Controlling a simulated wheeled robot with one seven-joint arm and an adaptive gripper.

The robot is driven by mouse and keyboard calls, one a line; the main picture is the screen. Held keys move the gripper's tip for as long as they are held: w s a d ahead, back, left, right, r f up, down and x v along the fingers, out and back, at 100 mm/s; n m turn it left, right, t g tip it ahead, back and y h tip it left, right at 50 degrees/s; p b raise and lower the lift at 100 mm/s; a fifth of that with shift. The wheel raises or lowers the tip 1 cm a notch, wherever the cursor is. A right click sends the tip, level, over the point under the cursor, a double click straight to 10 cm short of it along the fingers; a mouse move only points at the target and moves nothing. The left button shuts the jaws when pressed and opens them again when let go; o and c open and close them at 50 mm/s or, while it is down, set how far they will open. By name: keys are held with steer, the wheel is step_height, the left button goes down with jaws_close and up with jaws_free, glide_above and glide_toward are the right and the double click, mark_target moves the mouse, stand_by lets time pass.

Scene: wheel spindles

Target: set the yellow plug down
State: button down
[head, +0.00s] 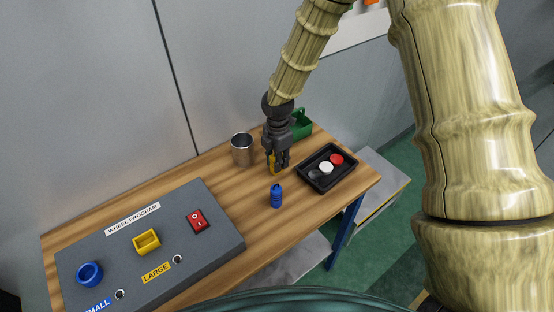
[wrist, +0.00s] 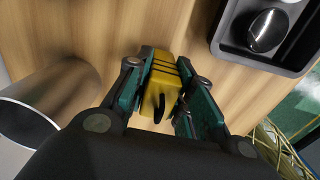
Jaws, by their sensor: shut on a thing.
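The yellow plug (wrist: 161,82) has dark stripes and sits between the fingers of my gripper (wrist: 165,85) in the wrist view. My gripper is shut on it. In the head view, my gripper (head: 278,162) points down over the wooden table (head: 205,172), between the metal cup and the black tray. Only a slim yellow part of the plug (head: 272,163) shows there beside the fingers. I cannot tell whether the plug touches the table top.
A metal cup (head: 242,149) stands left of my gripper, a black tray (head: 318,181) with several round pieces right. A blue plug (head: 276,196) stands in front. A green bin (head: 302,124) is behind. The grey panel (head: 120,228) with blue and yellow sockets fills the table's left.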

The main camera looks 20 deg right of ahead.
steer(key=c, duration=1.2)
jaws_free()
steer(key=shift+f, duration=0.1)
steer(key=shift+c, duration=0.2)
step_height(320, 180, up, 12)
steer(key=b, duration=0.2)
steer(key=shift+r+b, duration=0.2)
steer(key=shift+b, duration=0.2)
